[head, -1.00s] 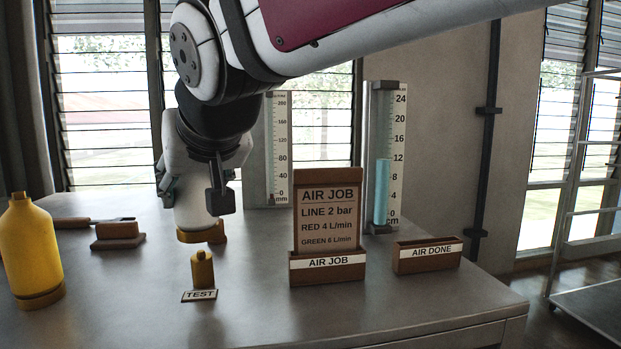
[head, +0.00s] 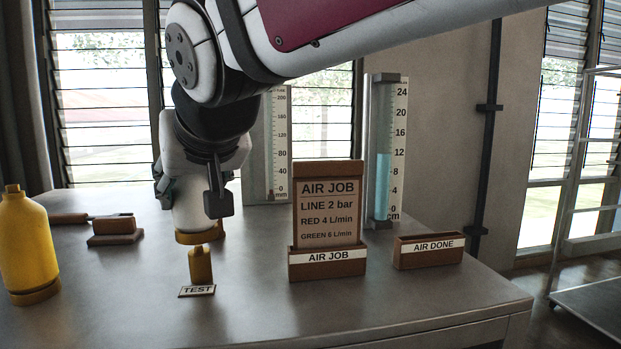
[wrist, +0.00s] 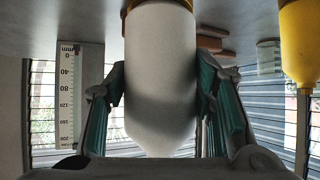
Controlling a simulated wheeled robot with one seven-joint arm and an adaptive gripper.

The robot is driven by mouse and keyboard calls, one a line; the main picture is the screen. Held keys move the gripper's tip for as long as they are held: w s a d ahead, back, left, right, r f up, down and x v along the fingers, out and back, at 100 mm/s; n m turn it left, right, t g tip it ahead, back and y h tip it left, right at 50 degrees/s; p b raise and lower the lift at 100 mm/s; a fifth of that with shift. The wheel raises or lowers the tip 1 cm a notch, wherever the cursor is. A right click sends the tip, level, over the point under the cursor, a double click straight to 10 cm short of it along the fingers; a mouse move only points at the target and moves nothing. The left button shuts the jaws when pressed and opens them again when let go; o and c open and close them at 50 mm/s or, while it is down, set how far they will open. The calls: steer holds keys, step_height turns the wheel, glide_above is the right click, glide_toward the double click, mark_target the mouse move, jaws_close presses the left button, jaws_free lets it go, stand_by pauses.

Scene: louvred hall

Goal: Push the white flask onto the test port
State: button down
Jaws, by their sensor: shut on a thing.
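The white flask (head: 193,212) hangs upright in my gripper (head: 192,190), with a yellow collar (head: 197,237) at its lower end. My gripper is shut around its sides. In the wrist view the flask (wrist: 160,75) fills the middle between the teal-padded fingers (wrist: 162,105). The test port (head: 201,266) is a short yellow post behind a small TEST label (head: 197,291). The collar shows just above the post top in the head view; I cannot tell whether they touch.
A yellow bottle (head: 27,245) stands at the left, near a brown block (head: 114,228). A wooden AIR JOB holder with a card (head: 327,215) and an AIR DONE tray (head: 428,252) stand to the right. Two gauges stand behind, the taller one (head: 385,150) with blue fill.

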steer(key=shift+f+b, duration=0.65)
steer(key=shift+f, duration=0.2)
steer(key=c, duration=0.6)
jaws_free()
steer(key=shift+c, duration=0.2)
step_height(320, 180, up, 6)
steer(key=s+d+p, duration=0.2)
steer(key=p, duration=0.3)
steer(key=shift+s, duration=0.35)
steer(key=shift+r, duration=0.15)
